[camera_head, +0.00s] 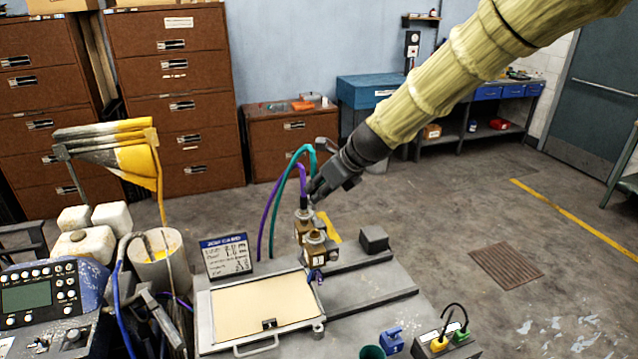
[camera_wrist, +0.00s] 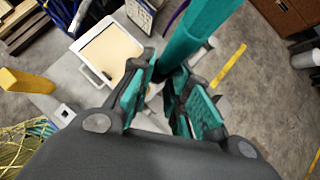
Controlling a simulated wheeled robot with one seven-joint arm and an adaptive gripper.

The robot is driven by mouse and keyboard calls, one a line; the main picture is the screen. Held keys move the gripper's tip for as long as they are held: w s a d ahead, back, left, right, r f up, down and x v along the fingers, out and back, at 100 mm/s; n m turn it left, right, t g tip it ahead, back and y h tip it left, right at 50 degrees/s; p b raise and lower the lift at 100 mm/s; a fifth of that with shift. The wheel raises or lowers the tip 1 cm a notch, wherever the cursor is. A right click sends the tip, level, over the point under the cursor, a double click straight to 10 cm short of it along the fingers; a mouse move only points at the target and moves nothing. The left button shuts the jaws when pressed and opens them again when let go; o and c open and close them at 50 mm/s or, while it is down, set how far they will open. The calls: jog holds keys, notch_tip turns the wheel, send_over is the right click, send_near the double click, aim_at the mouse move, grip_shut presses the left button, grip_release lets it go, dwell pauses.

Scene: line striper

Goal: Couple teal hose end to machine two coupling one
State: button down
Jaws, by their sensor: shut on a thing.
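The teal hose (camera_head: 276,187) arches up from behind the bench to my gripper (camera_head: 318,187). In the wrist view the thick teal hose (camera_wrist: 200,32) runs to a dark end between the teal-padded fingers of my gripper (camera_wrist: 163,85). My gripper is shut on the hose end, above and slightly behind a brass-coloured coupling block (camera_head: 319,253) with a white tag that seems to read 1. A purple hose (camera_head: 267,213) bends down to a fitting just behind that block. The hose tip and any gap to a coupling are hidden by my gripper.
A cream panel (camera_head: 262,309) in a grey frame and a job card (camera_head: 226,257) are left of the block. A dark block (camera_head: 374,239) stands to its right. A blue clip (camera_head: 391,341) and a yellow-and-green-plugged box (camera_head: 446,343) are at the front right.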

aim_at(315, 208)
jog(key=f+b, duration=0.4)
jog(key=shift+s+f, duration=0.15)
jog(key=shift+s, duration=0.1)
jog(key=shift+s+f+b, duration=0.1)
jog(key=shift+f+b, duration=0.05)
jog(key=shift+b, duration=0.3)
jog(key=shift+s+f, duration=0.15)
jog(key=shift+s, duration=0.15)
dwell(0.4)
jog(key=shift+s+p, duration=0.15)
jog(key=shift+p, duration=0.35)
dwell(1.0)
jog(key=shift+d+f+b, duration=0.1)
jog(key=shift+f+b, duration=0.35)
jog(key=shift+f, duration=1.2)
dwell(1.8)
